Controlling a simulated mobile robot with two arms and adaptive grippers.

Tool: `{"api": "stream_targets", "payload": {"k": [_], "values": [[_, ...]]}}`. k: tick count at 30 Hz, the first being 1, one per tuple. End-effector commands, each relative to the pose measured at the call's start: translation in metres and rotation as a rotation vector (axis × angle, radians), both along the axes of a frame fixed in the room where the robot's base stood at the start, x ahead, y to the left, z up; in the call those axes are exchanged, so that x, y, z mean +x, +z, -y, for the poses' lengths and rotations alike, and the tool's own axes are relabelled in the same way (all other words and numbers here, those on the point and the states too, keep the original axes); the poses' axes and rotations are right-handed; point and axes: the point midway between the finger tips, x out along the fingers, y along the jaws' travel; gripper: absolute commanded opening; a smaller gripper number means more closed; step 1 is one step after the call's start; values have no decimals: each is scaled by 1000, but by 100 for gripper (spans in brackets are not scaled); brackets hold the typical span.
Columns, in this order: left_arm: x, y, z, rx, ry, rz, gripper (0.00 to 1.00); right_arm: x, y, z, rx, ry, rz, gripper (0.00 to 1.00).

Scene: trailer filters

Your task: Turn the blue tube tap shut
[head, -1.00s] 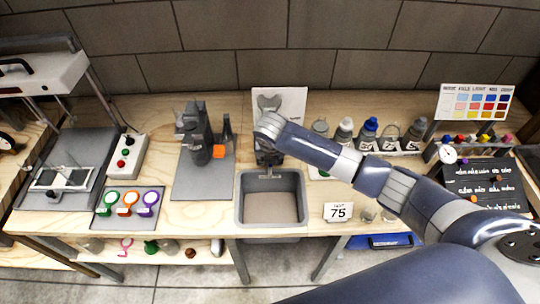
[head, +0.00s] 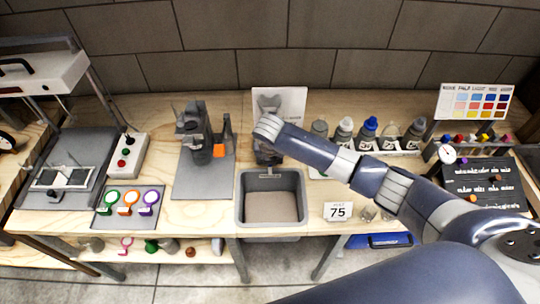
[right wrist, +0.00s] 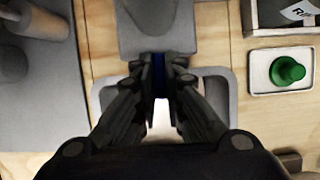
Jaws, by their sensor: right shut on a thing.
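In the right wrist view the blue tap handle (right wrist: 159,76) shows as a narrow blue strip between the fingertips of my right gripper (right wrist: 160,72). The gripper is shut on it, and the fingers hide most of it. A grey block (right wrist: 157,28) is just beyond the fingertips. In the head view my right gripper (head: 268,157) reaches down at the back edge of the grey sink (head: 243,208), and my wrist covers the tap. My left gripper is in neither view.
A grey machine (head: 200,140) stands left of the sink. Several capped bottles (head: 367,135) stand in a rack to the right. A "75" card (head: 338,211) is near the sink's right side. A green knob (right wrist: 288,71) sits on a white tray in the right wrist view.

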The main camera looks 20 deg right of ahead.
Motion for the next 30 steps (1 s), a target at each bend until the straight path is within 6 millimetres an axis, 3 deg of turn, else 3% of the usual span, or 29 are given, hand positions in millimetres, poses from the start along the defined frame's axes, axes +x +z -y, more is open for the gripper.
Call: {"api": "stream_targets", "payload": {"k": [15,30], "values": [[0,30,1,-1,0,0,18,2,4,-3,0,-381,0,0],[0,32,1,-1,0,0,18,5,0,-5,0,-858,1,0]]}}
